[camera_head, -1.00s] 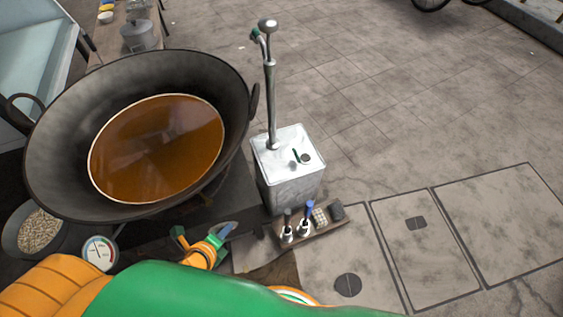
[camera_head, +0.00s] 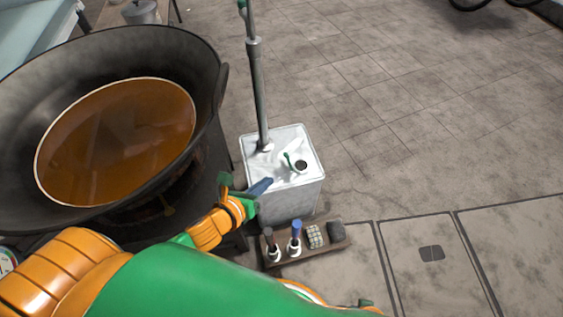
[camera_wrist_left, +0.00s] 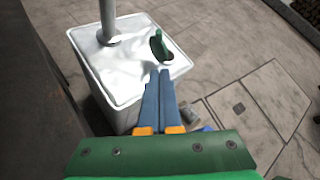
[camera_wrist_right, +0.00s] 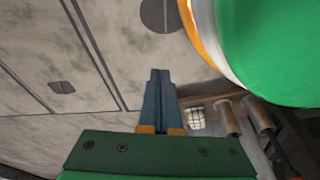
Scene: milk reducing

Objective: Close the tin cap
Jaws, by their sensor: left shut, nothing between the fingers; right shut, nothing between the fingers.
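A silver-white square tin (camera_head: 290,205) stands on the ground in the head view, right of the big pan. Its top has a dark round opening (camera_head: 301,165). A green-and-white cap (camera_head: 289,160) stands raised and tilted at the left edge of the opening. In the left wrist view the cap (camera_wrist_left: 158,43) shows its green side just beyond my fingertips. My left gripper (camera_head: 266,185) is shut and empty, close to the front left of the tin's top, apart from the cap. My right gripper (camera_wrist_right: 160,73) is shut and empty over the paving, away from the tin.
A metal pipe (camera_head: 257,90) rises from the tin's rear left corner. A large dark pan (camera_head: 205,60) of brown liquid stands left. A wooden tray (camera_head: 325,243) with bottles and small blocks lies in front of the tin. Paving to the right is clear.

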